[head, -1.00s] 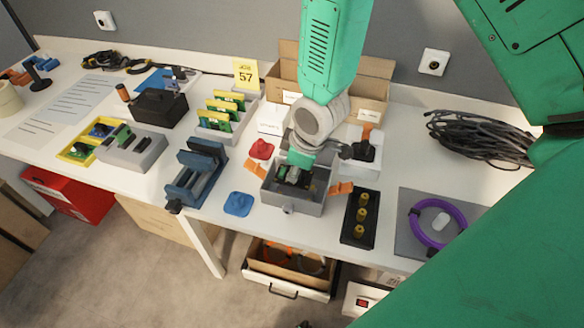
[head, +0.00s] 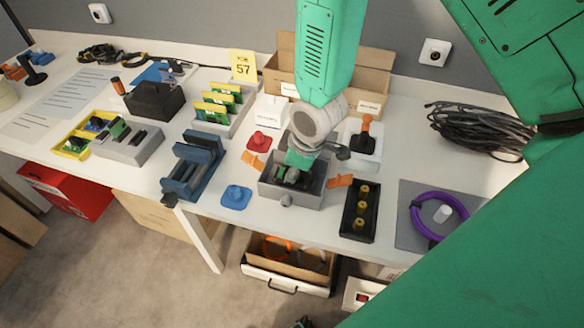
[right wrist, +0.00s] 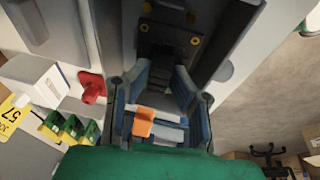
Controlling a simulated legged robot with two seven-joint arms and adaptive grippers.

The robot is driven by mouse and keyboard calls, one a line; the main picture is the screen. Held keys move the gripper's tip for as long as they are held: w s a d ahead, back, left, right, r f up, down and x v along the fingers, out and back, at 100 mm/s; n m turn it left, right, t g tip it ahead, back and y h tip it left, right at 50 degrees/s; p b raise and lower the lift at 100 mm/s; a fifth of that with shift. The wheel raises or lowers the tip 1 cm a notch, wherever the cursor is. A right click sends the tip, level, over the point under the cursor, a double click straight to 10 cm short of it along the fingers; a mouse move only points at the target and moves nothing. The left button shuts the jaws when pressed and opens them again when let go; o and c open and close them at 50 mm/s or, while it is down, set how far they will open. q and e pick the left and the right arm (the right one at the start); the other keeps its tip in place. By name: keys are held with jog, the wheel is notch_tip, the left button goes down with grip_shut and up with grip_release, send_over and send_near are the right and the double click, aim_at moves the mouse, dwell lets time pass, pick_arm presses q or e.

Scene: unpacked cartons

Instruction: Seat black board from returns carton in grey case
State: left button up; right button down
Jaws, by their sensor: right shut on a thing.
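The grey case (head: 300,204) stands open on the table near the middle of the head view. My right gripper (head: 290,177) points down into its opening, shut on the black board. The wrist and fingers hide most of the board in the head view. In the right wrist view a dark board (right wrist: 172,48) with brass-coloured rings shows between the grey walls. I cannot tell whether it touches the case floor. Orange latches stick out on the case's left (head: 253,160) and right (head: 340,181). Cardboard cartons (head: 368,73) stand behind; their labels are unreadable. My left gripper is out of view.
A blue vise (head: 192,170), red piece (head: 260,141) and blue piece (head: 236,197) lie left of the case. A black block with brass knobs (head: 357,222) and a white tray (head: 355,158) are close on the right. A second grey case (head: 112,148) stands farther left.

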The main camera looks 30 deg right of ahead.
aim_at(303, 186)
jog(key=shift+a+f+b, duration=0.2)
jog(key=shift+f+b, duration=0.15)
jog(key=shift+f, duration=0.35)
jog(key=c, duration=1.3)
grip_release()
jog(key=shift+c, duration=0.2)
jog(key=shift+d, duration=0.1)
jog(key=v, duration=1.2)
